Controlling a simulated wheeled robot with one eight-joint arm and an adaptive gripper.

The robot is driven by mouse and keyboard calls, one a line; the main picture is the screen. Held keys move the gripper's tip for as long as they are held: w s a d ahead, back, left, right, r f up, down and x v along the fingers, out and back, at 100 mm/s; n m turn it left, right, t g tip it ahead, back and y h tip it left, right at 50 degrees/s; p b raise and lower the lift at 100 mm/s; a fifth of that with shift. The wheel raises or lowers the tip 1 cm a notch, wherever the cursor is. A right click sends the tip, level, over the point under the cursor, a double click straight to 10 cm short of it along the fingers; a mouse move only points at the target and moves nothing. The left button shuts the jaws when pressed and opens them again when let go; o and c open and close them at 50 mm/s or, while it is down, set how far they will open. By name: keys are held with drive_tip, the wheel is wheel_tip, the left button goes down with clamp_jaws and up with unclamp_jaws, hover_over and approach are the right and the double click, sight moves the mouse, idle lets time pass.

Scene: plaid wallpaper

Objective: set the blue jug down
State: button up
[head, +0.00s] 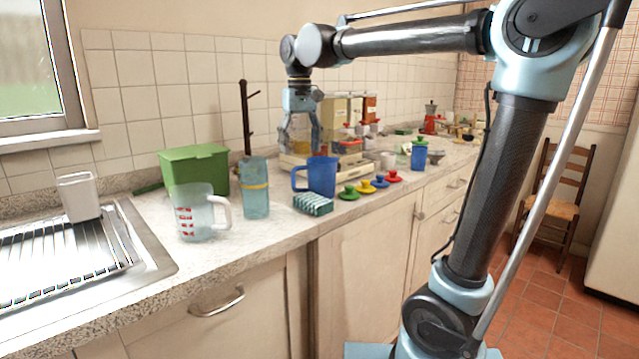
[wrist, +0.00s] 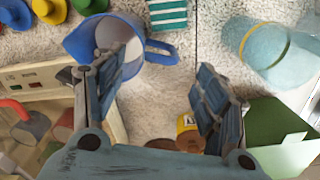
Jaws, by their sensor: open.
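The blue jug (head: 321,178) stands upright on the speckled countertop (head: 262,232), its handle toward the left in the head view. In the wrist view the blue jug (wrist: 78,42) shows from above, its handle pointing right; one finger covers part of it. My gripper (head: 300,143) is open, its fingers pointing down behind the jug, toward the wall. In the wrist view my gripper (wrist: 168,85) has its fingers spread, with countertop visible between them. I see nothing held. Whether the near finger touches the jug cannot be told.
A green-striped block (head: 313,204) lies just in front of the jug. A teal tumbler (head: 255,200), a clear measuring jug (head: 195,215) and a green box (head: 195,168) stand left. Coloured knobbed lids (head: 366,187) lie right. A yellow can (wrist: 187,132) stands near one finger.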

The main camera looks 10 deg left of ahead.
sight(316, 179)
drive_tip(key=shift+a+f, duration=0.15)
drive_tip(key=shift+f, duration=1.4)
drive_tip(key=shift+a+f, duration=0.15)
drive_tip(key=shift+f, duration=1.4)
clamp_jaws()
drive_tip(key=shift+r, duration=0.25)
